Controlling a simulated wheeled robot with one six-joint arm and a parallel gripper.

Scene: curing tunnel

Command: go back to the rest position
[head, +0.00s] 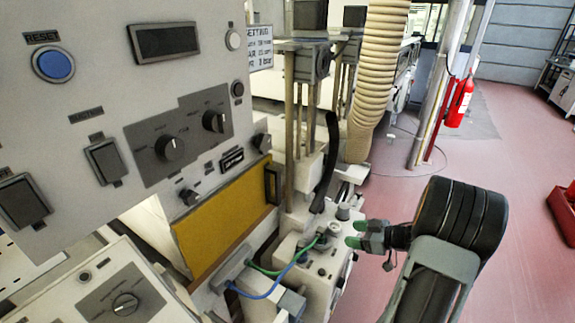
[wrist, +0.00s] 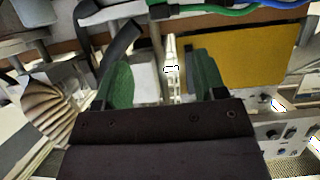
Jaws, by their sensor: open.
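My gripper (head: 354,234) is at the lower right of the middle in the head view, at the end of my dark arm. Its two green-padded fingers point left, toward the machine's small grey unit with knobs. The fingers stand apart with nothing visible between them. In the wrist view the gripper (wrist: 162,85) shows its two green fingers spread, with a pale machine part seen in the gap behind them. I cannot tell how far the fingertips are from the machine.
A control panel with a blue reset button (head: 53,64) fills the left. A yellow panel (head: 225,215), green and blue hoses (head: 262,292) and a ribbed beige duct (head: 382,60) are near the arm. A red extinguisher (head: 459,103) stands farther back. Red floor at right is mostly clear.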

